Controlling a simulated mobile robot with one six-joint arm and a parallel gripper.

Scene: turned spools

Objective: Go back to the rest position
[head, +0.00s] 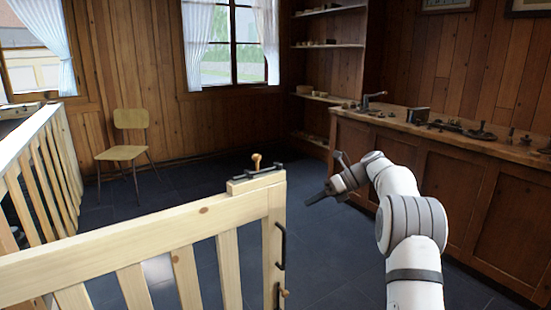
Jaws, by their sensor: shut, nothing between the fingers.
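My gripper (324,178) is in the middle of the head view, at the end of my white and grey arm. It is dark, shut and empty. It is in the air to the right of the wooden gate post and apart from it, with the dark floor behind it. My arm reaches up from the lower right, bent at the grey joint.
A pale wooden gate (150,262) with a black latch (262,172) and black handle (281,247) fills the lower left. A railing (45,165) and a chair (124,150) stand beyond. A workbench (435,165) with tools runs along the right. Dark floor (325,255) is clear between.

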